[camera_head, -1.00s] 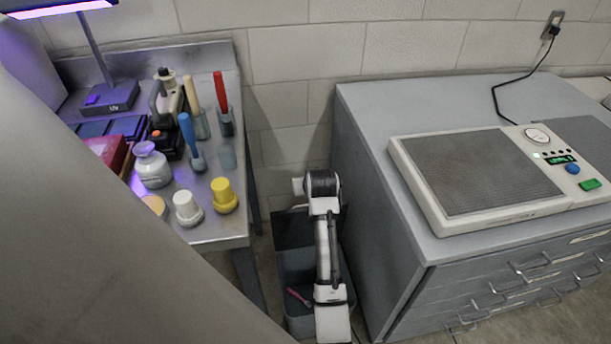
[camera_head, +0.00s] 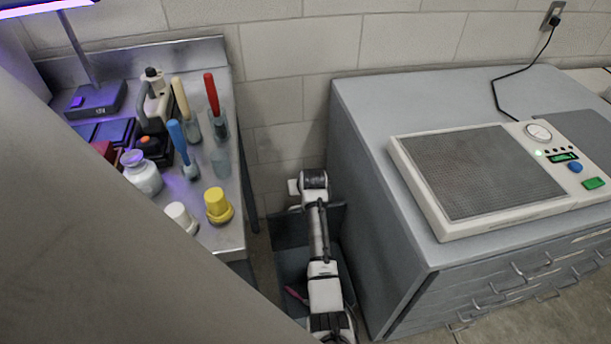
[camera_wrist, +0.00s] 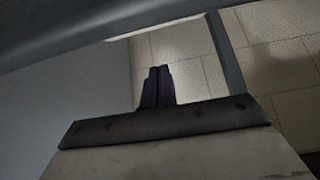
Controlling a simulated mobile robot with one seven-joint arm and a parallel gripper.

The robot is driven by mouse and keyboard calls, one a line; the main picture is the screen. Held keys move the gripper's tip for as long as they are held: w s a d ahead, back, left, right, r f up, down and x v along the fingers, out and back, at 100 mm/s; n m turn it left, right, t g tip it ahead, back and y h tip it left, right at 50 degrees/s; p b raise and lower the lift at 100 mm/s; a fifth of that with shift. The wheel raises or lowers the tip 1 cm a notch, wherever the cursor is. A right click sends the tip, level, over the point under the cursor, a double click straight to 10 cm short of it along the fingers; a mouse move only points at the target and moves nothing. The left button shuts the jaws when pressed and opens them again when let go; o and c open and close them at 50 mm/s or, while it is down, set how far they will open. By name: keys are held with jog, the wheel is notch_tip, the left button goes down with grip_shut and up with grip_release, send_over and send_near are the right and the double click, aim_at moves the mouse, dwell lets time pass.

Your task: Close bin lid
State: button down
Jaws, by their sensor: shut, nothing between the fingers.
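The grey bin (camera_head: 352,290) stands on the floor in the gap between the metal table and the grey cabinet. Its lid (camera_head: 288,232) is raised at the back of the bin, and the opening is uncovered. A pink item (camera_head: 295,293) shows inside. My arm reaches over the bin and hides part of the opening and lid. In the wrist view, my gripper (camera_wrist: 159,70) is shut and empty, its dark fingers together against a pale block-patterned surface. In the head view my fingers are hidden, and I cannot tell whether they touch the lid.
The metal table (camera_head: 222,238) on the left holds bottles, brushes and a lamp. The grey cabinet (camera_head: 375,240) stands close on the right, with a white-framed device (camera_head: 480,170) on top. The block wall (camera_head: 285,100) closes the gap behind.

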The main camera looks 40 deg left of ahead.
jog(key=shift+s+d+f+p, duration=0.9)
jog(key=shift+s+d, duration=0.2)
jog(key=shift+d, duration=0.15)
